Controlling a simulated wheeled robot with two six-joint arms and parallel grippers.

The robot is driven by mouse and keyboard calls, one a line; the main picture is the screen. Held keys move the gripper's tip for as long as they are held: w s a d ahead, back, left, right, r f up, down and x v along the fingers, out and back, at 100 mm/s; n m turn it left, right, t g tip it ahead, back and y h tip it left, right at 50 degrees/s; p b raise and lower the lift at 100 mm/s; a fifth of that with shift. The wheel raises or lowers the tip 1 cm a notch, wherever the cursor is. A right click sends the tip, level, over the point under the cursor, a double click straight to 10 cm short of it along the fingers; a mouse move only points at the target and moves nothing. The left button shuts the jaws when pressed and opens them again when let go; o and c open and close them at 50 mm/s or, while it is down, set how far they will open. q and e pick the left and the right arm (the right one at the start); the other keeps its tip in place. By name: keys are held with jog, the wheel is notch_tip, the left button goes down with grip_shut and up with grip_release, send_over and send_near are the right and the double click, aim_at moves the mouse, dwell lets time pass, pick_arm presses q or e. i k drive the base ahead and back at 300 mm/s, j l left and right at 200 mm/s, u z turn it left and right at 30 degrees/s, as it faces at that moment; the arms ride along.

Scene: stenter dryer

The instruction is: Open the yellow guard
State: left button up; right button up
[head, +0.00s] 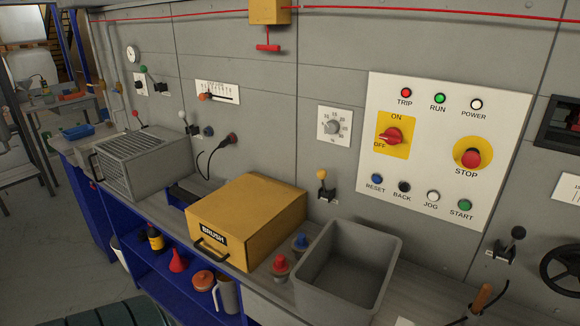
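The yellow guard (245,215) is a box-shaped cover on the grey ledge, in the middle of the head view. Its front face carries a black label reading BRUSH and a black bar handle (208,250) at the lower left. The guard looks closed, with its top nearly level, and what is under it is hidden. Neither of my grippers shows in the view, and nothing touches the guard or its handle.
A grey open bin (347,270) stands right of the guard, with red (281,266) and blue (300,243) knobs between them. A grey louvred box (145,165) sits to the left. A control panel (440,150) and small levers are on the wall behind. Blue shelving (180,290) lies below.

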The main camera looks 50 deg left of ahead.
aim_at(222, 222)
jog(key=u, duration=2.1)
